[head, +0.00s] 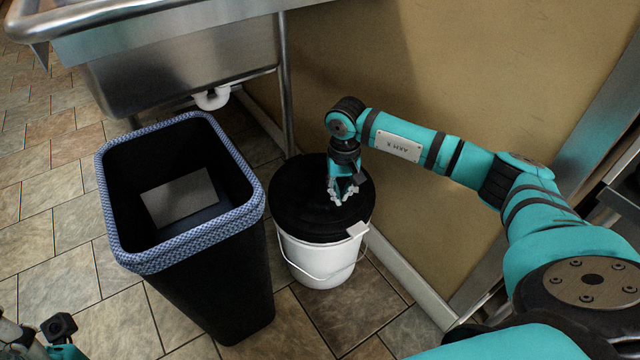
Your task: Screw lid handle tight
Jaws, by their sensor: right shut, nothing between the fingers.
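A white bucket (318,262) with a wire bail stands on the tiled floor near the wall. A round black lid (295,205) covers its top. My right gripper (341,197) points down over the right half of the lid, with its fingers shut and empty. Its fingertips are at or just above the lid surface; I cannot tell whether they touch. I see no distinct lid handle; the gripper may hide it. Part of my left arm shows at the bottom left corner, too cut off to read its fingers.
A tall black bin (215,290) with a blue woven rim stands close to the left of the bucket, a pale sheet inside it. A steel sink (190,75) is behind, and the tan wall (480,80) is behind and right. Open floor lies in front.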

